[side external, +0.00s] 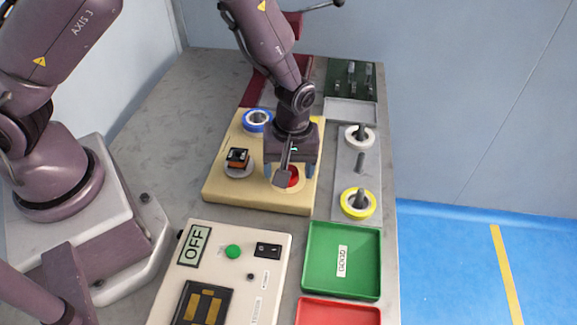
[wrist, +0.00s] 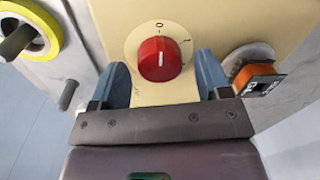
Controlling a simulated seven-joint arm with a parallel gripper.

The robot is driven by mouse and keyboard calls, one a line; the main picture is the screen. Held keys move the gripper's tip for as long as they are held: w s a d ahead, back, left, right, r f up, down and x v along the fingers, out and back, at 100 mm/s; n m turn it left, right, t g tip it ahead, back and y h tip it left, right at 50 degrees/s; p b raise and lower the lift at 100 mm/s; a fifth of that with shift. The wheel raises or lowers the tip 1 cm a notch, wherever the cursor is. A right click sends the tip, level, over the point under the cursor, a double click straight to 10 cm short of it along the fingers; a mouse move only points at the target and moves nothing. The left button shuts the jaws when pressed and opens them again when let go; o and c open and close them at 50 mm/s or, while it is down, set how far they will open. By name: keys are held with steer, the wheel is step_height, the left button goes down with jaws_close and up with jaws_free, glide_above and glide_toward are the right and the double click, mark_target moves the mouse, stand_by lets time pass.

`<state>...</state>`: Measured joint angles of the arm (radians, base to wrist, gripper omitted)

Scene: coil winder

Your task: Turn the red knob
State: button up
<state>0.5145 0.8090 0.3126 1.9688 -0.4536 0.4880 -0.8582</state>
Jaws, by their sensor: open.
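The red knob (wrist: 159,59) shows in the wrist view on a pale round dial with a "0" mark above it and a white line on its face. The white line stands roughly vertical. My gripper (wrist: 161,75) is open, with one blue-grey finger on each side of the knob and a gap to each. In the side view my gripper (side external: 283,178) points down over the beige panel (side external: 245,195), and the red knob (side external: 293,178) is partly hidden behind a finger. I cannot tell the exact height of the fingertips over the panel.
An orange-and-black part (side external: 238,157) sits left of my gripper, with a blue ring (side external: 257,118) behind. White (side external: 352,139) and yellow (side external: 347,207) rings sit on pegs at right. A control box (side external: 215,277), green tray (side external: 319,265) and red tray (side external: 338,312) lie in front.

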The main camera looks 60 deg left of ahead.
steer(key=shift+f, duration=0.3)
steer(key=c, duration=0.9)
steer(key=shift+c, duration=0.2)
